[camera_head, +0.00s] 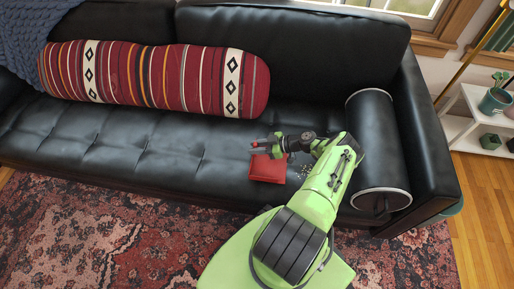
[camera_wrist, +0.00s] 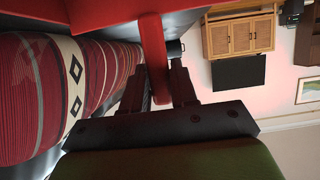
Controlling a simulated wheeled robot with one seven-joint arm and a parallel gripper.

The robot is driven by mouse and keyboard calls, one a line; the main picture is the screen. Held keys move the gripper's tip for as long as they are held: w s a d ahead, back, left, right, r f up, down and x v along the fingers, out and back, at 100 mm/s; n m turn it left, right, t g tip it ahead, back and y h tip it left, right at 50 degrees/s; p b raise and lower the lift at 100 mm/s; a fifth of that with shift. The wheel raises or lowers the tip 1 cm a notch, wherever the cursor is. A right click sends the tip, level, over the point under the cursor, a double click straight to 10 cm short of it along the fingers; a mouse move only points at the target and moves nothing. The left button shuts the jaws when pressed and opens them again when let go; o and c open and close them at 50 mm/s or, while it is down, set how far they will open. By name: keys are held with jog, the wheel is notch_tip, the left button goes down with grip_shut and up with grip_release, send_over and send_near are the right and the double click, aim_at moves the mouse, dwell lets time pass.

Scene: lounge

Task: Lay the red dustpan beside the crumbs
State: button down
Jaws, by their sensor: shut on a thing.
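The red dustpan (camera_head: 267,169) is at the front of the black sofa seat, below my gripper (camera_head: 270,147) in the head view. I cannot tell whether it touches the seat. My gripper is shut on its handle; in the wrist view the red handle (camera_wrist: 154,50) runs between the two fingers (camera_wrist: 160,88). The red pan part (camera_wrist: 85,14) fills the top left of that view. Small pale crumbs (camera_head: 304,172) lie on the seat just right of the dustpan, partly hidden by my green arm.
A striped red bolster (camera_head: 155,78) lies along the sofa back (camera_head: 300,40). A black cylindrical bolster (camera_head: 378,140) lies by the right armrest (camera_head: 425,130). The seat left of the dustpan (camera_head: 150,140) is clear. A patterned rug (camera_head: 90,235) covers the floor in front.

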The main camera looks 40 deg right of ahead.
jog(key=c, duration=0.9)
grip_release()
jog(key=shift+f, duration=0.1)
